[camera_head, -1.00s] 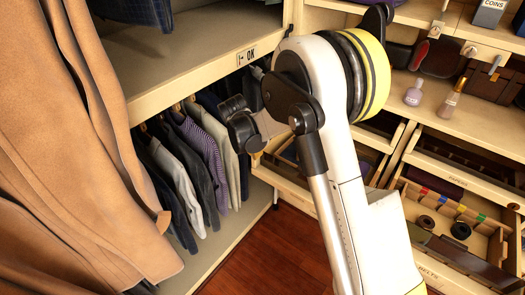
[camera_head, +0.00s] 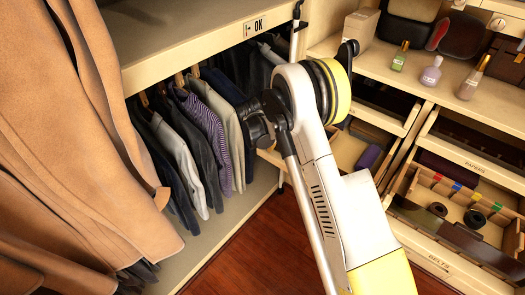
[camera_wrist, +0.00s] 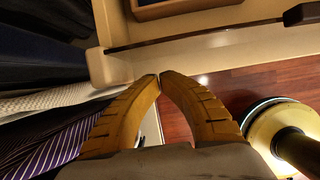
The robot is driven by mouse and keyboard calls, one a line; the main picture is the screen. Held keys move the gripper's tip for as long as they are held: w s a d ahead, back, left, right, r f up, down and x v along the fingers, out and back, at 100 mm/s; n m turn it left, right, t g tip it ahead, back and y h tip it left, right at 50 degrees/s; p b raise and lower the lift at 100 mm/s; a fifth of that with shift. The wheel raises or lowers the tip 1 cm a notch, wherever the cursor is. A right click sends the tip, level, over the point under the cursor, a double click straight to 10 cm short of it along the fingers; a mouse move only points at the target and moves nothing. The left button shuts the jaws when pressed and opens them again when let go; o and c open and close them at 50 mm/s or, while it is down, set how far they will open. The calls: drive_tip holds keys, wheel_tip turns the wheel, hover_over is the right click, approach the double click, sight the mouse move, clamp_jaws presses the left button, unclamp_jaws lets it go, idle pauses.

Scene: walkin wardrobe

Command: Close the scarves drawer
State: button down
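An open drawer (camera_head: 346,152) with folded or rolled cloth inside, one piece purple, stands left of the papers and belts drawers in the head view. I cannot read a scarves label on it. My arm crosses in front and hides much of it. My gripper (camera_wrist: 159,77) shows two yellow fingers meeting at their tips in the wrist view, with nothing seen between them. In the head view my dark wrist is beside the hanging clothes, near the drawer's left end; the fingertips are hidden. I cannot tell whether the fingers touch the drawer.
The papers drawer (camera_head: 474,163) and the belts drawer (camera_head: 438,262) are open at right. Hanging jackets and shirts (camera_head: 205,130) are close on the left, with tan coats (camera_head: 90,150) nearer. Bottles (camera_head: 431,75) stand on the counter. Some red wood floor (camera_head: 248,248) is clear.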

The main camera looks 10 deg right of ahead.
drive_tip(key=shift+w+d, duration=0.55)
drive_tip(key=shift+d, duration=0.2)
